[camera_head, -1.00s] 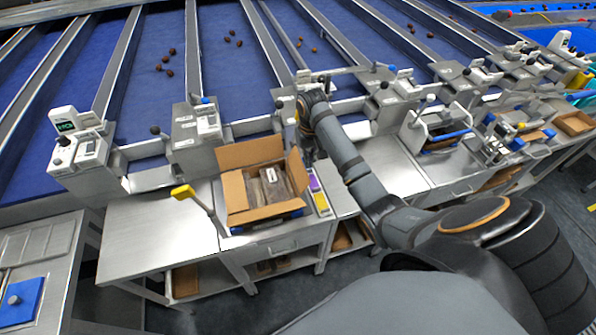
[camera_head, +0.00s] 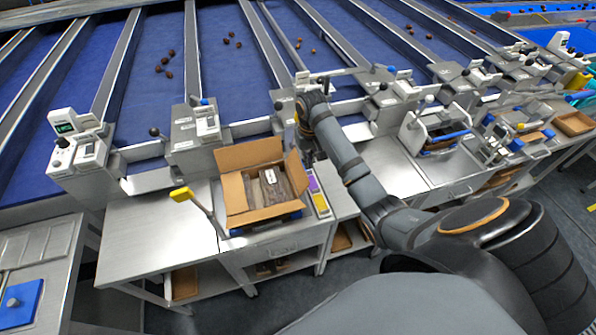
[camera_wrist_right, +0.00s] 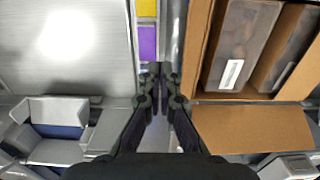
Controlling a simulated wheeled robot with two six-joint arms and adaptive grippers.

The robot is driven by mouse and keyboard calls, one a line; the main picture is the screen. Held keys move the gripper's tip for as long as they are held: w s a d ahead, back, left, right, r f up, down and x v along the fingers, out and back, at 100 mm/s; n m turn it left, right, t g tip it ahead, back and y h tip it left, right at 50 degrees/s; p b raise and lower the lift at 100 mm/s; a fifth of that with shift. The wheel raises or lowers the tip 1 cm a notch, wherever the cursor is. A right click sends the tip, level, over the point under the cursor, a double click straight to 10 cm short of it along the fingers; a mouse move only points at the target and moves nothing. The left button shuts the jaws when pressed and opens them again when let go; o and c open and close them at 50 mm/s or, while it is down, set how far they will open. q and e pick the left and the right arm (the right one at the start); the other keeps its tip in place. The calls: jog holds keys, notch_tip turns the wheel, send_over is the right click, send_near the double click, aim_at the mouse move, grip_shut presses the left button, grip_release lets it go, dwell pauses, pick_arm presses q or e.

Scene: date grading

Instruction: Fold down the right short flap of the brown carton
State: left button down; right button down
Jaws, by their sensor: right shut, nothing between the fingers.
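The brown carton (camera_head: 265,213) stands open on the bench with its flaps up or spread. Its right short flap (camera_head: 297,171) stands up, tilted outward in the head view. In the right wrist view this flap (camera_wrist_right: 194,45) is a narrow, nearly edge-on brown strip. Clear-topped packs with white labels (camera_head: 270,187) lie inside the carton. My right gripper (camera_wrist_right: 160,72) is shut and empty, pointing down just outside the flap, with a small gap visible beside it. In the head view its fingers are partly hidden behind the wrist and flap. My left gripper is not in view.
A purple and yellow block strip (camera_head: 314,185) lies right of the carton. Grey machine housings (camera_head: 195,127) line the bench's back. The bench top (camera_head: 150,228) on the left is clear.

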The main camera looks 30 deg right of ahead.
jog(key=a, duration=0.1)
jog(key=a+p, duration=0.1)
jog(key=shift+w+a+r, duration=0.2)
jog(key=shift+w+a, duration=0.1)
jog(key=shift+a, duration=0.05)
jog(key=shift+w+a+p, duration=0.2)
jog(key=shift+a+p, duration=0.15)
jog(key=shift+a, duration=0.4)
jog(key=shift+w+a+p, duration=0.2)
jog(key=shift+a+p, duration=0.2)
jog(key=shift+a, duration=0.35)
jog(key=shift+w+a+p, duration=0.2)
jog(key=shift+a+p, duration=0.15)
jog(key=shift+a, duration=0.4)
jog(key=shift+w+a+r+p, duration=0.1)
jog(key=shift+w+a+p, duration=0.1)
jog(key=shift+a, duration=0.35)
jog(key=shift+w+a+p, duration=0.1)
jog(key=shift+a+p, duration=0.1)
jog(key=shift+a, duration=0.4)
